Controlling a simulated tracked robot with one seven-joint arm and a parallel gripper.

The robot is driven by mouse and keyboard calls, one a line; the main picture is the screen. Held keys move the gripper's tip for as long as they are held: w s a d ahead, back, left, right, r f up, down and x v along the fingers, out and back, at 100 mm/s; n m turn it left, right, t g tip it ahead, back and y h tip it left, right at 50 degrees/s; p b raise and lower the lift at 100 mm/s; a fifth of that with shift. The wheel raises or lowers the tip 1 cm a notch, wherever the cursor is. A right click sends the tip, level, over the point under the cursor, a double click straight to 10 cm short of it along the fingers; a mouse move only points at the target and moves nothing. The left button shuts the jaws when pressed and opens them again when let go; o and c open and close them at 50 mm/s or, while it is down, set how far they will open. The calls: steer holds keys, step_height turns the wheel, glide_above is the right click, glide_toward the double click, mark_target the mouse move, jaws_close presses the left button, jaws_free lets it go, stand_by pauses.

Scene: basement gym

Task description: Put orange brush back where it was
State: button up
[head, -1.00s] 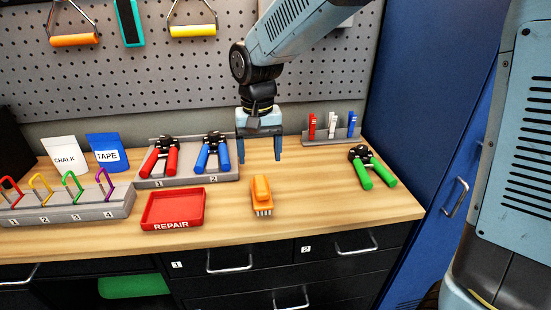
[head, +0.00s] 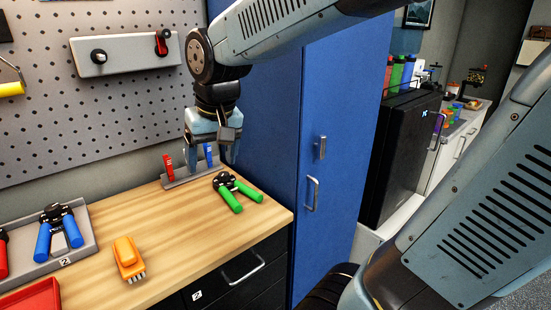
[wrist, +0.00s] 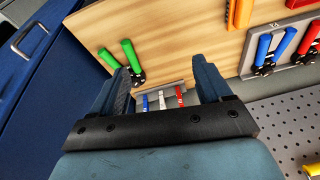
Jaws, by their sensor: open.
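The orange brush (head: 128,258) lies on the wooden bench top, bristles toward the front edge, right of the tray with the blue-handled grip. It also shows at the top of the wrist view (wrist: 239,12). My gripper (head: 211,166) is open and empty, pointing down in front of the small grey rack (head: 188,178) at the back of the bench, well apart from the brush. In the wrist view my two fingers (wrist: 168,82) frame the rack, which holds red, white and blue pieces; the white one is hidden in the head view.
A green-handled gripper tool (head: 236,190) lies right of the rack, near my fingers. A grey tray (head: 84,228) holds blue- and red-handled tools. A red tray (head: 34,300) sits front left. A blue locker (head: 330,150) stands right of the bench. Bare wood lies between brush and rack.

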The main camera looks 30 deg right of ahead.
steer(key=s+d+r+m+t+h, duration=0.1)
steer(key=s+d+t, duration=0.1)
steer(key=s+d, duration=0.7)
steer(key=shift+d+t, duration=0.3)
steer(key=shift+d, duration=0.15)
